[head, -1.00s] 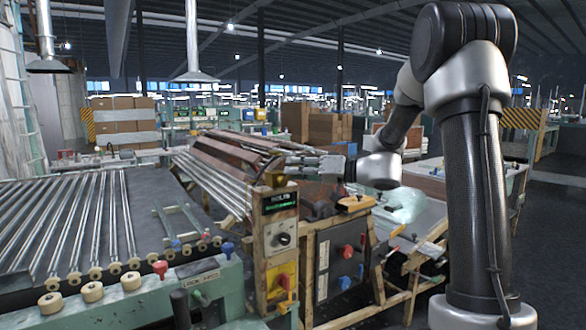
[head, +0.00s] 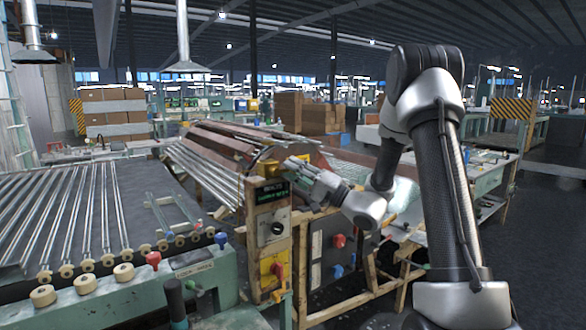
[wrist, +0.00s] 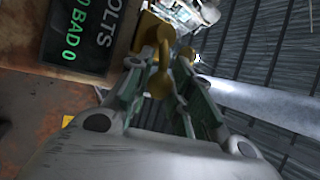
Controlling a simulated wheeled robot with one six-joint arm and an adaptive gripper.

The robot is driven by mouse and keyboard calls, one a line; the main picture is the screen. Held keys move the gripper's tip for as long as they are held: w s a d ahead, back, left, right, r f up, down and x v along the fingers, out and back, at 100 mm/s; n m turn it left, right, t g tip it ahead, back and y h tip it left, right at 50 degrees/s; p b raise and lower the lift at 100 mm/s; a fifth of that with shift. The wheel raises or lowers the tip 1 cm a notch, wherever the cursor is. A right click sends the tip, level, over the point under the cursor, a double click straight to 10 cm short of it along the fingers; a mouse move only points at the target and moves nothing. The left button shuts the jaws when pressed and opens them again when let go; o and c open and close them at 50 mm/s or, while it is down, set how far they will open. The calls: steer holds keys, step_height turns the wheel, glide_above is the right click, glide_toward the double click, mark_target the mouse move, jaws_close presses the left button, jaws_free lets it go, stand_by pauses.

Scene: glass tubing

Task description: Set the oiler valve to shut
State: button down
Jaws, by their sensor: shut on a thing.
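The oiler valve, a brass-coloured fitting with a rounded lever (wrist: 160,72), shows in the wrist view beside the display panel. In the head view its brass body (head: 267,167) sits on top of the narrow control post. My gripper (head: 291,164) reaches it from the right, with the wrist lower than the fingertips. In the wrist view my gripper (wrist: 158,78) has a finger on each side of the brass lever and is shut on it. The fingers hide part of the lever, and I cannot read its exact setting.
The control post carries a green-lettered display (head: 271,193), a black knob (head: 277,229) and a red switch on a yellow plate (head: 275,271). A roller bed (head: 75,220) lies left. A dark panel with red and blue knobs (head: 333,250) stands below my arm.

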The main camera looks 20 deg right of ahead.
steer(key=shift+f+m, duration=0.2)
steer(key=shift+m, duration=0.2)
steer(key=c, duration=1.3)
jaws_free()
steer(key=shift+o, duration=0.2)
